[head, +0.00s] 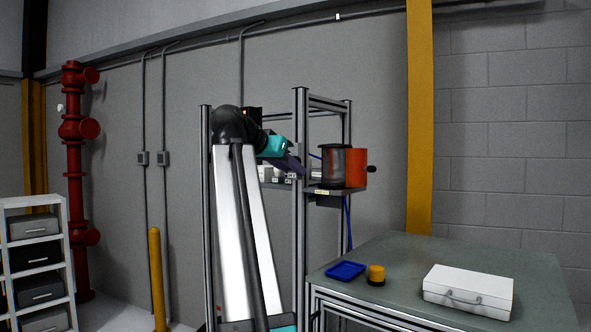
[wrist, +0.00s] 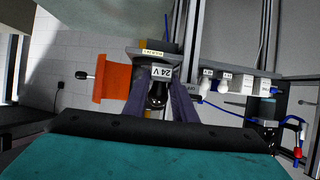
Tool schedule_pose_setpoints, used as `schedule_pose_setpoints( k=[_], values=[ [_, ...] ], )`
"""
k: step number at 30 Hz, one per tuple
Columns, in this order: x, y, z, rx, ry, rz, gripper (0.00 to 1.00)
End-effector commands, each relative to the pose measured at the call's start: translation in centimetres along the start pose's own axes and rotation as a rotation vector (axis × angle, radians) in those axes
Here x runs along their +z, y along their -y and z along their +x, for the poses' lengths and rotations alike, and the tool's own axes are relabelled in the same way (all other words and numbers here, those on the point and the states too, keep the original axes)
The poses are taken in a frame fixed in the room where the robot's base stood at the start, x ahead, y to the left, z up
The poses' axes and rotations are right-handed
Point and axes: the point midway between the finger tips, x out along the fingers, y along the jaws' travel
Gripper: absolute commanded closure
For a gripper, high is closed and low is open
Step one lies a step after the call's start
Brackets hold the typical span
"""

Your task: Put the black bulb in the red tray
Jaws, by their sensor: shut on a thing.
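My gripper (head: 294,169) reaches to the shelf of the metal frame in the head view. In the wrist view its two dark fingers (wrist: 160,103) are shut on the black bulb (wrist: 157,94). The bulb is right at the holder labelled 24 V (wrist: 162,73); I cannot tell whether it is seated in it. In the head view the bulb cannot be made out. No red tray shows in either view; a blue tray (head: 345,271) lies on the green-grey table.
White bulbs (wrist: 225,87) sit in labelled holders beside my gripper. An orange-red box with a black knob (head: 356,168) and a dark cylinder (head: 333,168) stand on the shelf. The table (head: 405,258) also holds a yellow-and-black knob (head: 376,273) and a white case (head: 467,287).

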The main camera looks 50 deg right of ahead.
Motion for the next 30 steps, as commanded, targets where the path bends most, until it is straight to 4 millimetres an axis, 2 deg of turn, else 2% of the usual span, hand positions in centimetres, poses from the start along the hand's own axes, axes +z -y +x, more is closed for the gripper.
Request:
schedule_pose_setpoints(
  k=[5, 14, 21, 30],
  values=[
    [3.9, 3.8, 0.4, -0.096, 0.001, -0.049, 0.98],
    [12.9, 12.5, -0.2, -0.331, 0.001, -0.161, 0.98],
    [20.9, 18.8, -1.9, -0.519, 0.002, -0.252, 0.98],
    [31.4, 25.1, -5.6, -0.746, 0.002, -0.362, 0.98]
  ],
)
